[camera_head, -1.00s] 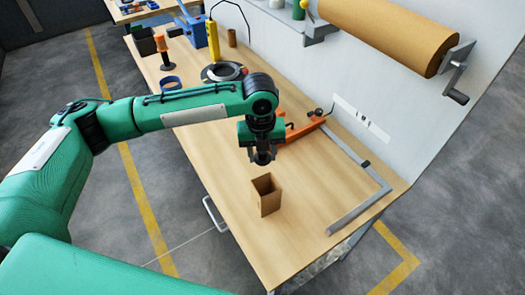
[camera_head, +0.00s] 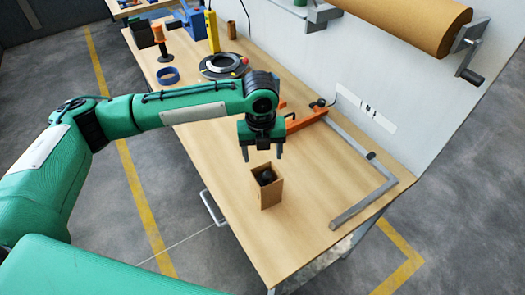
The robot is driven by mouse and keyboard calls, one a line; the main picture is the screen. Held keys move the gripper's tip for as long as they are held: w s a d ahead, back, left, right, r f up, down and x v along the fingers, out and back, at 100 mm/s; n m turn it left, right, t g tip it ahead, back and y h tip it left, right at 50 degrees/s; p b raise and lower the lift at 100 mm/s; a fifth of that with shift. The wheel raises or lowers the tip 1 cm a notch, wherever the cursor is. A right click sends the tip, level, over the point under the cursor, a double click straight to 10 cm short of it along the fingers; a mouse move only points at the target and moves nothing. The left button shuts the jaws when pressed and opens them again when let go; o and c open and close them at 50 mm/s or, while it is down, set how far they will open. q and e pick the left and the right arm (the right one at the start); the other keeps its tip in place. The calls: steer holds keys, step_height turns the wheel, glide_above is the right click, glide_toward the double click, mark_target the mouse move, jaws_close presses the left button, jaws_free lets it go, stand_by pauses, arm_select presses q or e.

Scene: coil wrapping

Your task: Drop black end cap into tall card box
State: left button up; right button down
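The tall card box (camera_head: 269,194) stands upright and open at the top on the wooden table, near its front edge. The black end cap (camera_head: 266,176) is inside the box, showing dark at its mouth. My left gripper (camera_head: 262,156) is just above the box with its two fingers spread and empty, apart from the cap. My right gripper is not in the view.
An L-shaped grey metal bar (camera_head: 366,208) and an orange tool (camera_head: 305,119) lie right of the box. A coil ring (camera_head: 223,66), a blue ring (camera_head: 168,75) and an orange-handled tool (camera_head: 160,38) stand farther back. A brown paper roll (camera_head: 415,22) hangs on the wall. The table (camera_head: 300,235) in front is bare.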

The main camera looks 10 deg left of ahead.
arm_select(q)
step_height(320, 180, up, 14)
steer(key=b, duration=0.3)
steer(key=shift+a, duration=0.2)
steer(key=shift+f, duration=0.1)
stand_by(0.4)
